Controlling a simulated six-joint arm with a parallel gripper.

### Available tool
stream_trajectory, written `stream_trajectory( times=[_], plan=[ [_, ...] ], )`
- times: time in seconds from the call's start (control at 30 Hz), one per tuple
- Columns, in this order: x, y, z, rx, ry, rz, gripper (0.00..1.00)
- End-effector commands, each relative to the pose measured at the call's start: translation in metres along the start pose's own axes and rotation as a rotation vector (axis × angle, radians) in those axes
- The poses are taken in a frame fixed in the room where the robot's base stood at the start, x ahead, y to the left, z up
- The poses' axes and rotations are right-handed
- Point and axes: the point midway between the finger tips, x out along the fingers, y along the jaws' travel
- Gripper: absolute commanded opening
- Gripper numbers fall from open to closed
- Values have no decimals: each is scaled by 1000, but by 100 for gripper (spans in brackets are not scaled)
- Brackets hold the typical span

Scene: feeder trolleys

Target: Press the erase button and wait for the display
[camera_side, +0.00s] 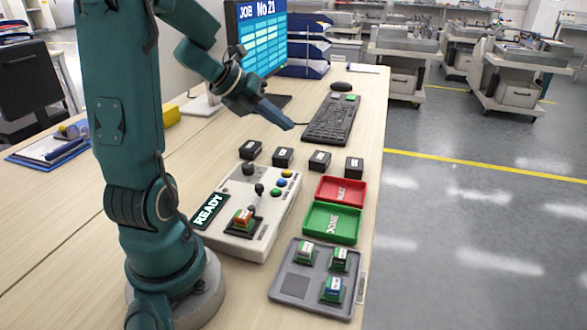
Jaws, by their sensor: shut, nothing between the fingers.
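My gripper (288,124) is shut and empty, above the desk to the left of the keyboard and well clear of the button box. The light grey box (230,185) stands on the desk near my base. Which one is the erase button cannot be read. An orange-topped chip (243,217) sits in the black socket at the box's front. The display (209,210) at the box's left reads READY in light green letters.
A grey tray (292,283) with three green-based chips lies in front. Red (359,190) and green (347,223) trays lie beside the box. Several small black blocks (283,157) stand behind. A monitor (262,48) reads JOB No 21. A keyboard (331,120) lies farther back.

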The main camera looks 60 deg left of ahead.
Motion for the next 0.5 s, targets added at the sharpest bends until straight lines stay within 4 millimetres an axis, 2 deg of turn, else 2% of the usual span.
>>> stream_trajectory(
  times=[0.3, 0.5],
  plan=[
    [1, 0, 0, -3, -2, 0, 0],
    [11, 8, -8, -7, 1, 0, 0]
  ],
)
